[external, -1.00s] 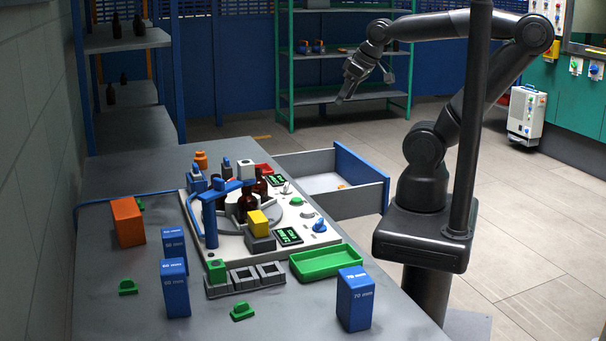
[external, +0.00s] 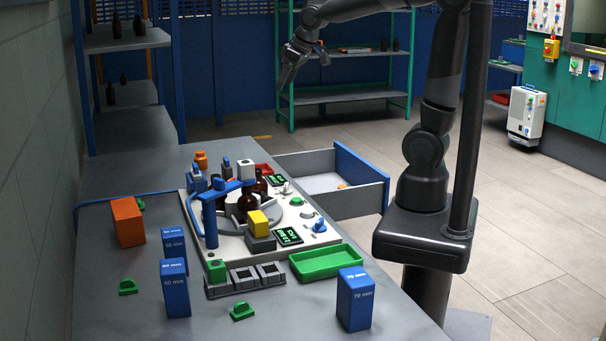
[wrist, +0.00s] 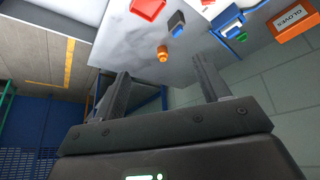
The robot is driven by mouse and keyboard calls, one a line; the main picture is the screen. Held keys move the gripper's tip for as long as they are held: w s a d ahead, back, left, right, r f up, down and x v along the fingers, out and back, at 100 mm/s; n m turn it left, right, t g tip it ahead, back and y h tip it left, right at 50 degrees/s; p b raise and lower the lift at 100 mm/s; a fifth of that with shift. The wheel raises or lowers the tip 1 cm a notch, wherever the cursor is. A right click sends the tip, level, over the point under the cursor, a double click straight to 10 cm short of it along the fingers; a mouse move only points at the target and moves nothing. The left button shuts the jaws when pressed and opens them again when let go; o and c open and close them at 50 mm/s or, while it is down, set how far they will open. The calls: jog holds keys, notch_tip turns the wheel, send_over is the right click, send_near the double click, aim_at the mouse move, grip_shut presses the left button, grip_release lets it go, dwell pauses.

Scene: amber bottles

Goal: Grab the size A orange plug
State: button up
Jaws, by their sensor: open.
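A small orange plug-like piece (external: 201,160) stands at the back of the grey table, behind the white machine. In the wrist view an orange piece (wrist: 162,54), seemingly the same one, sits beyond my fingertips beside a grey-and-blue piece (wrist: 177,24). No size letter is readable on it. A small orange spot (external: 341,187) shows in the open drawer; its shape is too small to tell. My gripper (external: 286,80) is raised in the air behind the table, well apart from it. In the wrist view my gripper (wrist: 160,68) is open with nothing between the fingers.
The white machine (external: 320,238) holds brown bottles and a blue arm. The open drawer (external: 360,200) juts out right of the table. An orange box (external: 128,222), blue blocks (external: 174,288) and a green tray (external: 328,262) stand nearer. The table's back left is clear.

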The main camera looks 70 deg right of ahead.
jog(key=w+f, duration=0.3)
jog(key=w, duration=0.7)
jog(key=n+y, duration=0.1)
send_near(203, 152)
jog(key=w+f, duration=0.1)
jog(key=w, duration=0.1)
jog(key=shift+g, duration=0.4)
jog(key=x, duration=0.6)
jog(key=shift+s+d, duration=0.15)
jog(key=shift+d, duration=0.15)
jog(key=shift+s+a+x, duration=0.15)
jog(key=shift+x, duration=1.2)
jog(key=shift+s+a+x, duration=0.1)
jog(key=shift+a+x, duration=0.05)
jog(key=shift+x, duration=1.25)
jog(key=c, duration=1.1)
